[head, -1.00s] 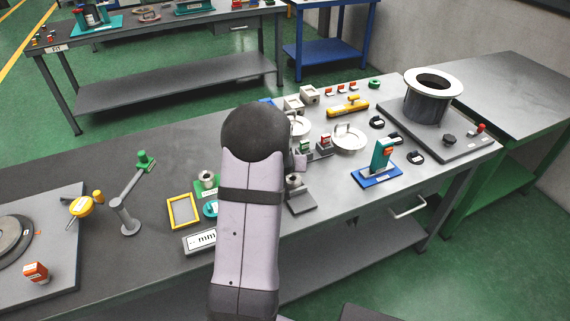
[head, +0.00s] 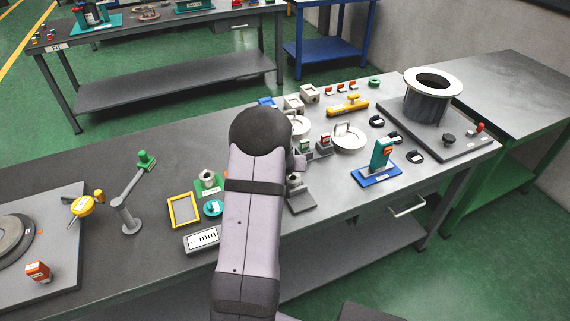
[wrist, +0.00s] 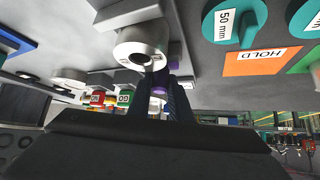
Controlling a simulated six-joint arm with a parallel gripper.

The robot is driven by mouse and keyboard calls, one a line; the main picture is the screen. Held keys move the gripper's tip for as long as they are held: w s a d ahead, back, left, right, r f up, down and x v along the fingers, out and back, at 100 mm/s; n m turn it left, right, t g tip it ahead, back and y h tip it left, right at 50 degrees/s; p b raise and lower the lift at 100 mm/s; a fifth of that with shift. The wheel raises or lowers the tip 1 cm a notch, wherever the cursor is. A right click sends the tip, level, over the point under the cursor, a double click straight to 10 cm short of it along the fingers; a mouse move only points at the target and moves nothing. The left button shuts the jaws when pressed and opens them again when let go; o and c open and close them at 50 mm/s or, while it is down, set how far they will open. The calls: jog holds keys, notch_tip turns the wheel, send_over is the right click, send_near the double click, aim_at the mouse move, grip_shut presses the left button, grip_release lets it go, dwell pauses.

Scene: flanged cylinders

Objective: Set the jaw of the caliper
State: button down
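No caliper shows clearly enough to name for certain. In the wrist view, a silver ring (wrist: 139,54) on a grey block is just beyond my gripper (wrist: 160,84). Purple parts (wrist: 176,52) show beside the ring and between the fingers. My two dark fingers point towards the ring with a narrow gap between them. Whether they touch or hold the purple part cannot be told. In the head view, my own arm hides the gripper and the bench behind it.
A teal 50 mm piece (wrist: 236,20) and orange HOLD label (wrist: 262,61) lie right in the wrist view. In the head view, a yellow frame (head: 183,210), mm plate (head: 201,240) and angled post (head: 128,205) stand left of my arm; a blue-based stand (head: 377,175) is right.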

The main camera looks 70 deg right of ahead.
jog(key=shift+w+d+b, duration=0.8)
jog(key=shift+w+d, duration=0.35)
jog(key=c, duration=1.6)
grip_release()
jog(key=shift+a+r, duration=0.1)
jog(key=shift+b+v, duration=0.3)
jog(key=shift+v, duration=3.3)
